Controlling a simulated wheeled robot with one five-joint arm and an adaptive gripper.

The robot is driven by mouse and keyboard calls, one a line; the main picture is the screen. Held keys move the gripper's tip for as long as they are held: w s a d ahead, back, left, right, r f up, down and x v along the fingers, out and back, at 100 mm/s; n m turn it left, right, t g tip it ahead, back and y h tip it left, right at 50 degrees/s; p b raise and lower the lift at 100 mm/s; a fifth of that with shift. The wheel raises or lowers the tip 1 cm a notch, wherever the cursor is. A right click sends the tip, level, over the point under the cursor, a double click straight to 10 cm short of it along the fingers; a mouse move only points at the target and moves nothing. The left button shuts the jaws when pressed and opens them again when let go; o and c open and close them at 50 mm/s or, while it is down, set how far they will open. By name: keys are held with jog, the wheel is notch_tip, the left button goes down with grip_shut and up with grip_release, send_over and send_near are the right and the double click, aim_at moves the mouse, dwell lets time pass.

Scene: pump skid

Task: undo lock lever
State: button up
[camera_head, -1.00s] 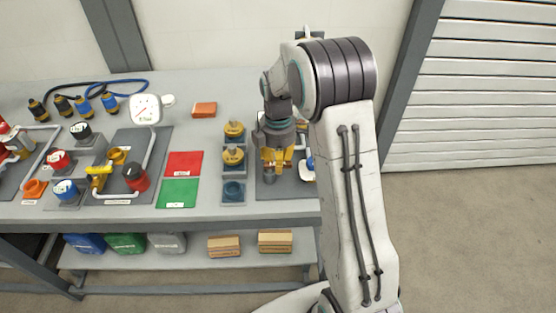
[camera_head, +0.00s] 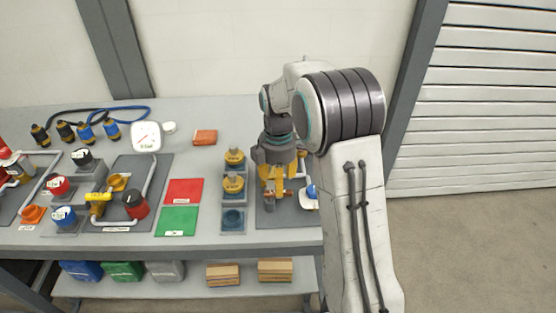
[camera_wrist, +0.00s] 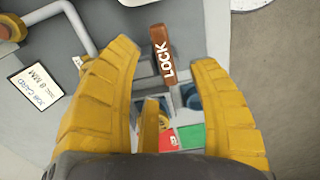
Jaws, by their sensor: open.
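The lock lever (camera_wrist: 163,55) is an orange-brown bar with white "LOCK" lettering. In the wrist view it stands nearly upright in the picture, in the gap between my yellow fingers, with bare space on both sides. My gripper (camera_wrist: 164,58) is open, and neither finger visibly touches the lever. In the head view my gripper (camera_head: 276,192) points down over the dark plate at the right end of the bench. The lever is hard to make out there behind the fingers.
A job card (camera_wrist: 35,88) and a pale pipe (camera_wrist: 65,18) lie left of my fingers. Red (camera_head: 184,191) and green (camera_head: 177,221) squares lie on the bench (camera_head: 280,238), near yellow-capped parts (camera_head: 233,184). A gauge (camera_head: 146,136) stands further back. Open floor lies to the right.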

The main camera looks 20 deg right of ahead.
notch_tip(320, 180, up, 8)
dwell(0.5)
dwell(0.5)
jog(key=s+f+m, duration=0.5)
jog(key=s+m, duration=0.4)
jog(key=m, duration=0.5)
jog(key=s+a+r+t, duration=0.1)
jog(key=s+r+t, duration=0.1)
jog(key=s, duration=0.6)
jog(key=s+a+r+t, duration=0.1)
jog(key=s+a+r, duration=0.1)
jog(key=s+r, duration=0.2)
jog(key=shift+s+a+r+m+t, duration=0.2)
jog(key=shift+s+r+m+t, duration=0.15)
jog(key=shift+s, duration=1.5)
